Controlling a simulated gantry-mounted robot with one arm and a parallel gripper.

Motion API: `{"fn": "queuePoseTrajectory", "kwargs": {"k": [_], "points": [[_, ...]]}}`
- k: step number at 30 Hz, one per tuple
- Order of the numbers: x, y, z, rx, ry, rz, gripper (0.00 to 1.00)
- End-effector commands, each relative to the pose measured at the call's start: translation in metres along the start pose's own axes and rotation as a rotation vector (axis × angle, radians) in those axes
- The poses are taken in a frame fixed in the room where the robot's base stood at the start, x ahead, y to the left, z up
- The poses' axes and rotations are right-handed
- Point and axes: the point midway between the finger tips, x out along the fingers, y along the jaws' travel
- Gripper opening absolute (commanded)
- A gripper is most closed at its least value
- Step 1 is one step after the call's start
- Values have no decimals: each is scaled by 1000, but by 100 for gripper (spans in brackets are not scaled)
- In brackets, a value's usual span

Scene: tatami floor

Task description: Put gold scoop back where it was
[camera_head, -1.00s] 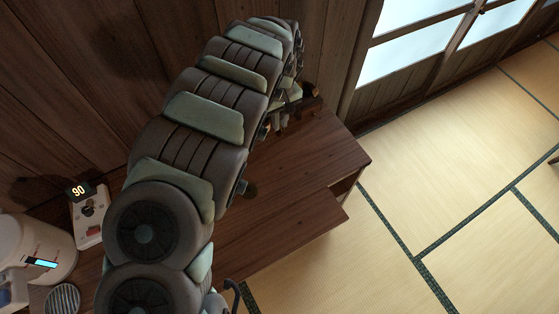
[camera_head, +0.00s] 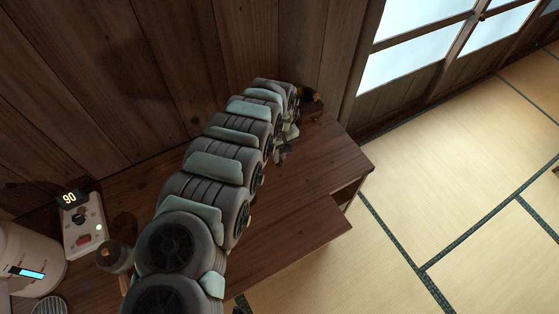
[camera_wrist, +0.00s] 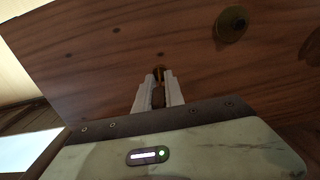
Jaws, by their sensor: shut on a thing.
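My gripper (camera_wrist: 158,92) is shut on a small gold piece (camera_wrist: 158,73), which I take to be the gold scoop. Only a little of it shows between the pale fingers in the wrist view, and its full shape is hidden. Dark wood fills the view behind it. In the head view my gripper (camera_head: 284,148) is small and dark over the far part of the brown wooden table (camera_head: 320,165). The scoop cannot be made out there.
A round olive-gold thing (camera_wrist: 232,25) is on the wood, right of my fingers. A dark brown object (camera_head: 311,97) stands at the table's back. At left are a white scale (camera_head: 83,232) reading 90, a white appliance (camera_head: 30,258) and a brown jar (camera_head: 114,257).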

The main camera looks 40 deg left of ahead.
Motion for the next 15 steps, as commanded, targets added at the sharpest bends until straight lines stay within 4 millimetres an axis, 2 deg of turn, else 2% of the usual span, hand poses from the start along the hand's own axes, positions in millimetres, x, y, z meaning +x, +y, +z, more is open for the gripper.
{"fn": "queuePoseTrajectory", "kwargs": {"k": [10, 15], "points": [[35, 2, 2, 1, -2, 3, 0], [39, 0, 0, -1, 2, 0, 0]]}}
